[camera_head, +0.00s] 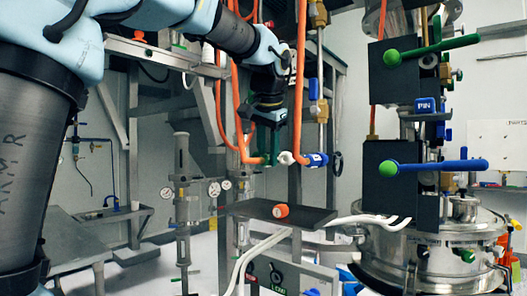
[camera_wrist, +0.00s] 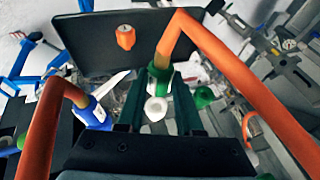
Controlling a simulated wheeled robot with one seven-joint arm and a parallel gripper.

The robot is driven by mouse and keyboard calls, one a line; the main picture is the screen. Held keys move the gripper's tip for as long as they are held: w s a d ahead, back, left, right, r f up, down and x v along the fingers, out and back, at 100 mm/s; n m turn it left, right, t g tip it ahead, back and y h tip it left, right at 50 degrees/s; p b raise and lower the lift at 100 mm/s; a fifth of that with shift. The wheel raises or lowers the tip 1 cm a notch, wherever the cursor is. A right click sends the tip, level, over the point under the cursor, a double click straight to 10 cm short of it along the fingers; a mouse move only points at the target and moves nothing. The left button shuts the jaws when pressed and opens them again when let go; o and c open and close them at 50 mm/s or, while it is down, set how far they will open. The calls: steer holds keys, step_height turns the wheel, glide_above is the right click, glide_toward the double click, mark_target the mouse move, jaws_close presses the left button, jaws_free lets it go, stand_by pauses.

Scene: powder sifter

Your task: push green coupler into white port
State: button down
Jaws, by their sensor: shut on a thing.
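The green coupler (camera_wrist: 160,78) is on the end of an orange hose and sits between the dark green fingers of my gripper (camera_wrist: 158,98). My gripper is shut on it. In the head view my gripper (camera_head: 268,140) points down and its fingers largely hide the coupler. A white round fitting (camera_wrist: 155,108), apparently the white port, shows just below the coupler in the wrist view. In the head view a white end (camera_head: 287,158) lies just right of the fingers, beside a blue coupler (camera_head: 315,160). I cannot tell whether coupler and port touch.
A dark plate (camera_head: 310,214) with an orange knob (camera_head: 281,211) lies below my gripper. Orange hoses (camera_head: 299,80) hang close on both sides. A blue-handled valve (camera_head: 440,166), a green-handled valve (camera_head: 430,49) and a steel vessel (camera_head: 430,262) stand at the right.

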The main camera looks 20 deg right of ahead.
steer(key=shift+w+d+p, duration=0.5)
steer(key=shift+d, duration=0.4)
steer(key=shift+w+d+p, duration=0.5)
steer(key=shift+d, duration=0.35)
steer(key=shift+w+d, duration=0.1)
steer(key=shift+d, duration=0.1)
steer(key=shift+c, duration=2.4)
jaws_free()
steer(key=v, duration=1.1)
steer(key=shift+b, duration=0.45)
steer(key=shift+f, duration=0.1)
